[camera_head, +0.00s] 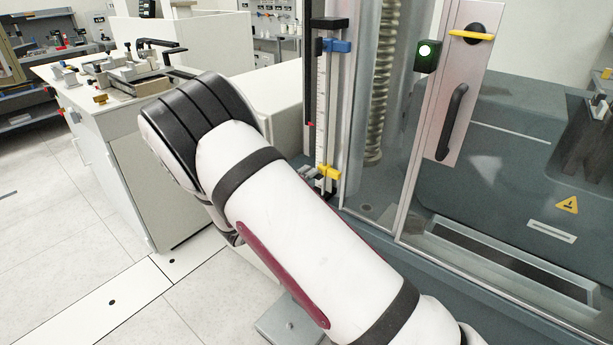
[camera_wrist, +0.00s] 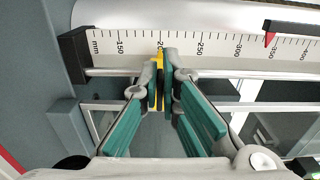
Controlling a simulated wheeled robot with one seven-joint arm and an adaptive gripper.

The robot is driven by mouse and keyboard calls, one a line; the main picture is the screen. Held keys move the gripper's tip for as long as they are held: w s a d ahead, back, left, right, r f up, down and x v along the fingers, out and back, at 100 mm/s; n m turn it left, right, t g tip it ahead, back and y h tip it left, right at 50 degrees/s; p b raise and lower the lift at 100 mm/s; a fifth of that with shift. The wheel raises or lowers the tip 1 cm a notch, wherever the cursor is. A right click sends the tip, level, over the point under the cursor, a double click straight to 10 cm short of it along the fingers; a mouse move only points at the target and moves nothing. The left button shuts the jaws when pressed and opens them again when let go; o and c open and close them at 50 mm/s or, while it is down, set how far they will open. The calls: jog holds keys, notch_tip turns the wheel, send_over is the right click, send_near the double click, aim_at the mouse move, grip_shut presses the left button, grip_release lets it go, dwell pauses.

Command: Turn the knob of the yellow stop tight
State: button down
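The yellow stop (camera_head: 328,172) sits low on the upright millimetre scale (camera_head: 322,100) at the left of the testing machine. In the wrist view the scale (camera_wrist: 225,45) runs sideways, and the yellow stop (camera_wrist: 159,62) is near the 200 mark. My gripper (camera_wrist: 166,80) reaches up to it, with fingertips on either side of the stop's yellow part. The fingers are close together, but whether they press on the knob cannot be told. The knob is not distinct between the fingers.
A blue stop (camera_head: 338,46) sits higher on the same scale. A red pointer (camera_wrist: 271,38) lies along the scale. A clear guard door with a black handle (camera_head: 452,122) stands to the right. A white bench with fixtures (camera_head: 120,75) is at the left; open floor lies before it.

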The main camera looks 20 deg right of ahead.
jog(key=c, duration=1.8)
grip_release()
jog(key=shift+a, duration=0.1)
jog(key=v, duration=1.2)
